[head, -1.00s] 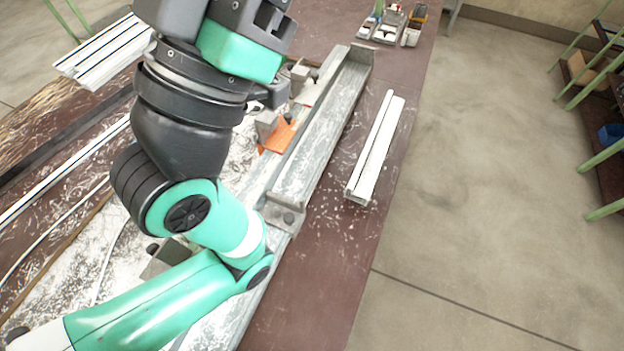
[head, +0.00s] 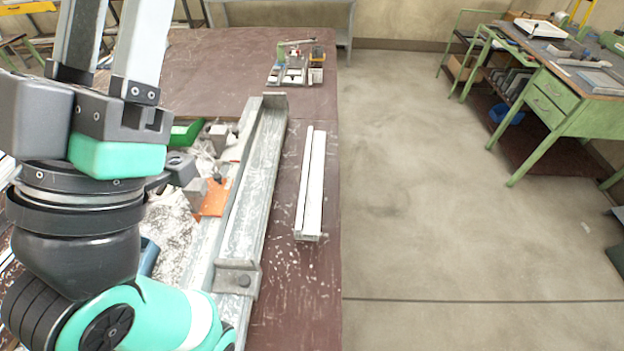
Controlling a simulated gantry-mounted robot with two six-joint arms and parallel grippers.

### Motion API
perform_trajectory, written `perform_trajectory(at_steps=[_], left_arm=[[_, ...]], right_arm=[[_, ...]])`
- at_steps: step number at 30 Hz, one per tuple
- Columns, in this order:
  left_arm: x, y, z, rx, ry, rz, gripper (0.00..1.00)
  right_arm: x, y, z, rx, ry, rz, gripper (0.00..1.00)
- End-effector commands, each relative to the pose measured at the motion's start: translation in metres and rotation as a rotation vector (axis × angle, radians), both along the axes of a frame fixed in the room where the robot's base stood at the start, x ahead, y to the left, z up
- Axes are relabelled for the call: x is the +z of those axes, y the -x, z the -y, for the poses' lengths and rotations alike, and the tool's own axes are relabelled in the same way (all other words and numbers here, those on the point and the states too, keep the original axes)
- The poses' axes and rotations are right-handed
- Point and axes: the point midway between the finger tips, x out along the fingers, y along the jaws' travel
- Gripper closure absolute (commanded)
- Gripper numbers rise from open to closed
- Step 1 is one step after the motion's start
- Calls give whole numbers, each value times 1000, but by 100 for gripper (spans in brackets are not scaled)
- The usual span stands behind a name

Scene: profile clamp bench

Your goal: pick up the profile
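The profile (head: 312,188), a pale slotted bar, lies lengthwise on the brown bench near its right edge in the head view. Nothing touches it from above. My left gripper (head: 110,50) is at the upper left, well to the left of the profile and apart from it. Two long grey fingers point up out of the picture, so their tips are hidden. I cannot tell how far apart the tips are or whether anything is between them. My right gripper is not in view.
A long grey metal channel (head: 250,190) with a bracket (head: 238,279) lies left of the profile. An orange piece (head: 213,198), grey blocks and shavings lie beyond it. A small tool tray (head: 292,75) stands at the far end. The bench around the profile is clear.

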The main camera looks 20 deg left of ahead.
Motion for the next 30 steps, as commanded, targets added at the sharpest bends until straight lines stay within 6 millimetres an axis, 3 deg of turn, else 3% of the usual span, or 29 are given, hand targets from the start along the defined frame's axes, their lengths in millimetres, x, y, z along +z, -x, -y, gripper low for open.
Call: perform_trajectory(at_steps=[14, 16, 23, 30], left_arm=[[0, 0, 0, 0, 0, 0, 50], [0, 0, 0, 0, 0, 0, 43], [0, 0, 0, 0, 0, 0, 1], [0, 0, 0, 3, -3, 0, 0]], right_arm=[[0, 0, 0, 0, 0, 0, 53], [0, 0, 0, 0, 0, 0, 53], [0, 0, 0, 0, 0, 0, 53], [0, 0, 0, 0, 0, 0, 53]])
